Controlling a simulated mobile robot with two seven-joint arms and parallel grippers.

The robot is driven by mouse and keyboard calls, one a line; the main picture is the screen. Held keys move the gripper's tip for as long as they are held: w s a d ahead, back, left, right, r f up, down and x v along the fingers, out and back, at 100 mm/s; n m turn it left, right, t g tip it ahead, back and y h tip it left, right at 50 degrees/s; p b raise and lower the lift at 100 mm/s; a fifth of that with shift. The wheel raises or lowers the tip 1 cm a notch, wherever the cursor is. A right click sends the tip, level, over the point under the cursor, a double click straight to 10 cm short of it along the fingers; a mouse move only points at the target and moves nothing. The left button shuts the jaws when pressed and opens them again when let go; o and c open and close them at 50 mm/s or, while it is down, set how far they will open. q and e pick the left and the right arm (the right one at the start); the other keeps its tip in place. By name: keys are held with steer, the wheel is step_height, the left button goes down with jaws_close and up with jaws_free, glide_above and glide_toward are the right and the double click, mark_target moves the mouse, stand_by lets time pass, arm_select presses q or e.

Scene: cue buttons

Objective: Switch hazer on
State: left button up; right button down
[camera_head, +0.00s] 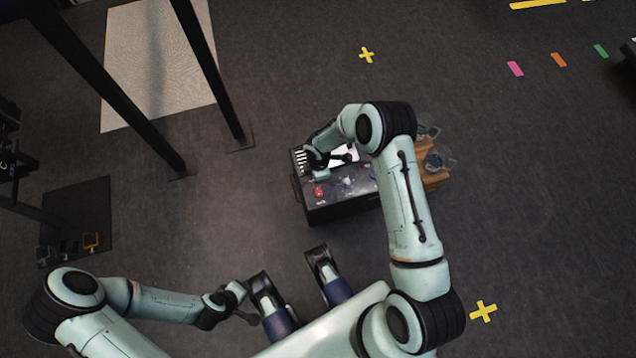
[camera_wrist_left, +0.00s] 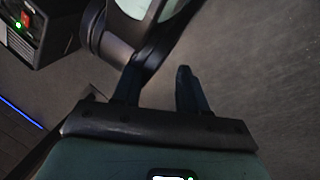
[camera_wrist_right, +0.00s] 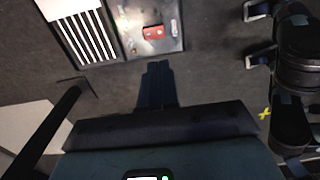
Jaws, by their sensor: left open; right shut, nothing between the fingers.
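The hazer, a black box (camera_head: 345,208), stands on the floor in the middle of the head view. A red switch (camera_head: 319,191) is on its top panel, near the left end. In the right wrist view the red switch (camera_wrist_right: 153,33) lies on a grey panel beyond my fingertips. My right gripper (camera_head: 320,174) is shut and empty, over the box's left end, close to the switch; contact cannot be told. My left gripper (camera_head: 250,315) is open and empty, low near my base. The left wrist view shows a dark box with a red switch (camera_wrist_left: 28,18) and a green light (camera_wrist_left: 17,25).
A brown wooden piece (camera_head: 432,178) with clear items is at the box's right end. Black posts (camera_head: 210,75) and a pale mat (camera_head: 155,60) stand at the upper left. A dark mat (camera_head: 78,215) is at the left. Floor on the right is mostly free.

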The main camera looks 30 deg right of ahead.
mark_target(319, 195)
arm_select(q)
steer(key=w+a+f+t+y+b, duration=0.1)
steer(key=w+a+f+b, duration=0.2)
steer(key=w+f, duration=0.1)
steer(key=shift+w+b, duration=0.35)
steer(key=shift+w, duration=0.2)
arm_select(e)
step_height(319, 195, down, 14)
arm_select(q)
steer(key=shift+f, duration=0.1)
arm_select(e)
steer(key=shift+s+f, duration=0.15)
steer(key=shift+f, duration=0.1)
arm_select(q)
steer(key=shift+s+f, duration=0.4)
steer(key=shift+s, duration=0.1)
